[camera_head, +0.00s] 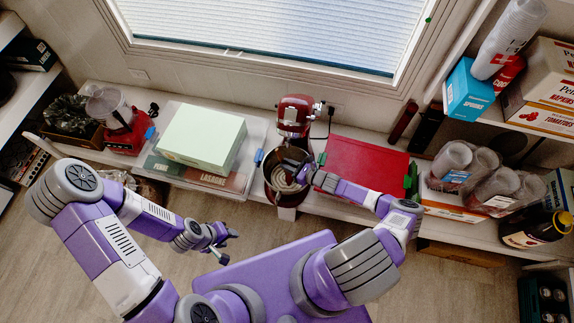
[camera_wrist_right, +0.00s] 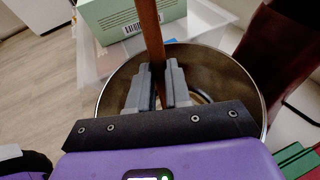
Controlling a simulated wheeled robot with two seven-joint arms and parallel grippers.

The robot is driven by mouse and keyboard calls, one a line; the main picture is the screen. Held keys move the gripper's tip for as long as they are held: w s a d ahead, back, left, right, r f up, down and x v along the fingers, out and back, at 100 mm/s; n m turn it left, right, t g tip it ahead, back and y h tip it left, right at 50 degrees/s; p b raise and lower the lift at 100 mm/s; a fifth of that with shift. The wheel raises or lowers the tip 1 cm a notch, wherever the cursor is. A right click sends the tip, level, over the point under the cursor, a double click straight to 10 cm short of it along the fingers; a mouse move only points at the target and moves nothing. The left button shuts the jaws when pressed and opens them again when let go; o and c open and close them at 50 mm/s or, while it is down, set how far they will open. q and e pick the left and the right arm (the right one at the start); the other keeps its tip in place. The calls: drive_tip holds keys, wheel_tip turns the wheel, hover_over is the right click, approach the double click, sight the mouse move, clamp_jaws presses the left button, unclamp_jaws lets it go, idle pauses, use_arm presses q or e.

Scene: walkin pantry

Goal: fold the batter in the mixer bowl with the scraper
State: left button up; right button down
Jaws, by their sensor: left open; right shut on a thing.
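The red stand mixer (camera_head: 295,112) stands on the counter below the window, with its steel bowl (camera_head: 271,183) in front. The bowl also shows in the right wrist view (camera_wrist_right: 225,72). My right gripper (camera_head: 297,172) is over the bowl. In the right wrist view the right gripper (camera_wrist_right: 164,88) is shut on the brown handle of the scraper (camera_wrist_right: 150,38). The scraper's lower end is hidden behind the gripper. Pale batter (camera_head: 282,181) shows inside the bowl. My left gripper (camera_head: 226,246) is open and empty, over the floor in front of the counter.
A pale green box (camera_head: 203,135) stands in a clear tray left of the mixer. A red mat (camera_head: 362,166) lies right of it. A red food processor (camera_head: 125,135) stands further left. Wrapped cups (camera_head: 452,160) and a dark bottle (camera_head: 535,229) stand at the right.

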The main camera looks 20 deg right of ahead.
drive_tip(key=shift+w+d+b, duration=0.35)
drive_tip(key=shift+d, duration=0.1)
drive_tip(key=shift+w+d, duration=0.2)
drive_tip(key=shift+d, duration=0.05)
drive_tip(key=shift+w, duration=0.1)
drive_tip(key=shift+w+d+b, duration=0.25)
drive_tip(key=shift+w+b, duration=0.3)
drive_tip(key=shift+w, duration=0.2)
drive_tip(key=shift+w+a, duration=0.45)
drive_tip(key=shift+w, duration=0.35)
